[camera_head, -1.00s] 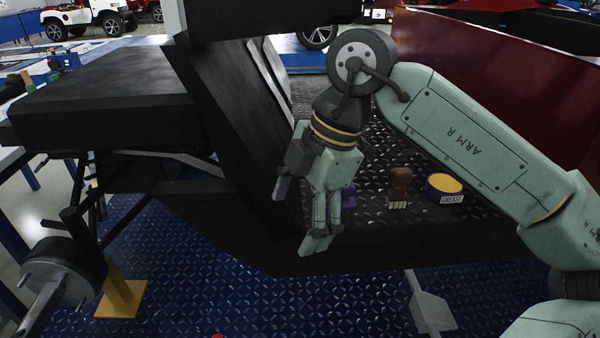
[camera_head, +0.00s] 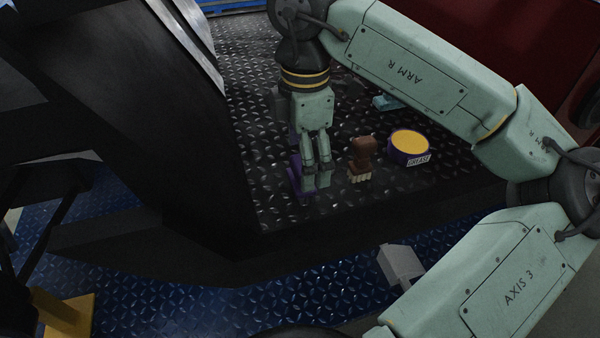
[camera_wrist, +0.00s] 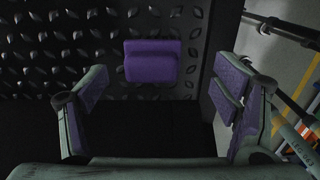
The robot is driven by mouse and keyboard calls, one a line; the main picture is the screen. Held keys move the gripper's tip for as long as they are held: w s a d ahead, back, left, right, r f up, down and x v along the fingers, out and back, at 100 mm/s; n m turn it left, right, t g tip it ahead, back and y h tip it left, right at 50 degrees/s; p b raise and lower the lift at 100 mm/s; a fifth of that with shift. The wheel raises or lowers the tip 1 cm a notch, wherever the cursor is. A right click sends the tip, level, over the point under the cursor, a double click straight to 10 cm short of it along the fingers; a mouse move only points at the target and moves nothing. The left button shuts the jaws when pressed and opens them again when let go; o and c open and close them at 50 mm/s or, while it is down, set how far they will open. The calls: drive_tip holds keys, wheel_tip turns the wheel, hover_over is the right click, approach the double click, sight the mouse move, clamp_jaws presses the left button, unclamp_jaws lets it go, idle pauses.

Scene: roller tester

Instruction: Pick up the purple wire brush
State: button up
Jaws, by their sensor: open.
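The purple wire brush (camera_wrist: 153,62) shows in the wrist view as a purple block seen from above, on the dark diamond-plate floor; its bristles are hidden. My gripper (camera_wrist: 155,110) is open, with one purple-padded finger to either side of the brush in that picture. The brush lies above the line between the fingertips and is apart from both. In the head view my gripper (camera_head: 314,178) points down close over the plate. Purple (camera_head: 297,178) shows at its left side there, where brush and finger pad are hard to tell apart.
A brown brush (camera_head: 361,158) with pale bristles stands just right of my gripper. A purple grease tin (camera_head: 408,147) with a yellow top is further right. A light-blue item (camera_head: 385,102) lies behind. A black sloped beam (camera_head: 180,110) rises on the left.

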drive_tip(key=shift+w+a+f+p, duration=0.2)
drive_tip(key=shift+f+p, duration=0.25)
drive_tip(key=shift+f, duration=1.2)
drive_tip(key=shift+w+a+f+p, duration=0.15)
drive_tip(key=shift+f+p, duration=0.3)
drive_tip(key=shift+f, duration=1.15)
drive_tip(key=shift+d, duration=0.1)
drive_tip(key=c, duration=1.3)
drive_tip(key=shift+r, duration=0.1)
drive_tip(key=shift+d+r+b, duration=0.1)
drive_tip(key=shift+d+b, duration=0.05)
drive_tip(key=shift+b, duration=0.25)
wheel_tip(320, 180, up, 11)
drive_tip(key=shift+f+b, duration=0.1)
drive_tip(key=shift+b, duration=0.7)
drive_tip(key=d+b, duration=0.1)
drive_tip(key=d, duration=0.5)
drive_tip(key=w+d+b, duration=0.1)
drive_tip(key=d, duration=0.6)
drive_tip(key=w+d+b, duration=0.1)
drive_tip(key=d, duration=0.5)
drive_tip(key=shift+w+d+r+b, duration=0.15)
drive_tip(key=shift+d+r+b, duration=0.05)
drive_tip(key=shift+d+b, duration=0.15)
